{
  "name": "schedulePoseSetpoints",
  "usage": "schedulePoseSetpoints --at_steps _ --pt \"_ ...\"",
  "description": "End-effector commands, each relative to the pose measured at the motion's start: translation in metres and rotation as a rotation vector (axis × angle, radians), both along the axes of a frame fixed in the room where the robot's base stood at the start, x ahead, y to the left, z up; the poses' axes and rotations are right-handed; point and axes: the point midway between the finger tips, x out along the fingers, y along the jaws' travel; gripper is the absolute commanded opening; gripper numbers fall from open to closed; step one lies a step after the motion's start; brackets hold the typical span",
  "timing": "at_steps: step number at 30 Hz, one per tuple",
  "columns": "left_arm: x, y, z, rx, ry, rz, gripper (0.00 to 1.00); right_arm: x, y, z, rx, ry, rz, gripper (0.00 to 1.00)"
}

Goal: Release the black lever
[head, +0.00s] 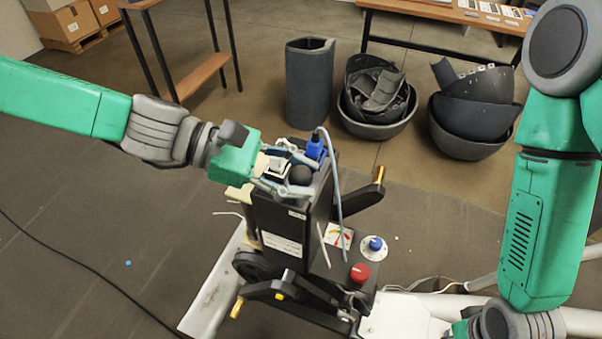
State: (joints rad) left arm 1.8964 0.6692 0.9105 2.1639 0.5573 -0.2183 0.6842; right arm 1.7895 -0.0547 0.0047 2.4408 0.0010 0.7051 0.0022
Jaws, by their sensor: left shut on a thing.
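A black upright machine unit (283,235) with white labels stands in the middle of the head view. A black round-topped lever (300,175) is at its top. My left gripper (288,175) reaches in from the left, with its grey fingers on either side of the top parts, and is shut on the black lever. The fingers and the housing hide the lower part of the lever. My right arm comes down along the right edge. Its wrist is at the bottom, and its fingers are out of the picture.
A blue clamp-like part (315,147) with a grey cable sits beside the lever. A red knob (360,273) and a blue knob (375,243) are low on the right. Crank arms (268,290) stick out below. Black bins (378,105) stand behind. Floor at left is mostly clear.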

Motion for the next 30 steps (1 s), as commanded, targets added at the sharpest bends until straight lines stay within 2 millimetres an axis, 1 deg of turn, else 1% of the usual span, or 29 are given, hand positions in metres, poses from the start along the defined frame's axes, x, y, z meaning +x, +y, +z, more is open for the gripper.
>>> schedulePoseSetpoints --at_steps 1,2,10,11,12,13,25,28,30 --pt "0.001 0.0 0.008 0.0 -0.003 0.002 0.0 0.0 0.0 0.008 0.0 0.0 0.0 0.0" --pt "0.001 0.0 0.009 0.0 -0.003 0.002 0.0 0.0 0.0 0.008 0.0 0.0 0.0 0.0" --pt "0.002 0.0 0.009 -0.005 -0.006 0.002 0.0 0.0 0.0 0.006 0.0 0.0 0.0 0.0" --pt "0.002 0.0 0.01 -0.005 -0.007 0.002 0.35 0.0 0.0 0.006 0.0 0.0 0.0 0.0" --pt "0.002 0.0 0.009 -0.005 -0.007 0.001 0.49 0.0 0.0 0.006 0.0 0.0 0.0 0.0" --pt "0.002 0.0 0.009 -0.004 -0.006 0.001 0.51 0.0 0.0 0.006 0.0 0.0 0.0 0.0" --pt "0.001 0.0 0.006 0.0 -0.002 0.0 0.51 -0.002 0.0 0.006 0.0 -0.002 0.0 0.0" --pt "0.001 0.005 0.008 0.0 -0.003 0.001 0.51 -0.002 0.0 0.006 0.0 -0.002 0.0 0.0" --pt "0.003 0.013 0.012 0.001 -0.006 0.003 0.51 -0.002 0.0 0.006 0.0 -0.002 0.0 0.0"
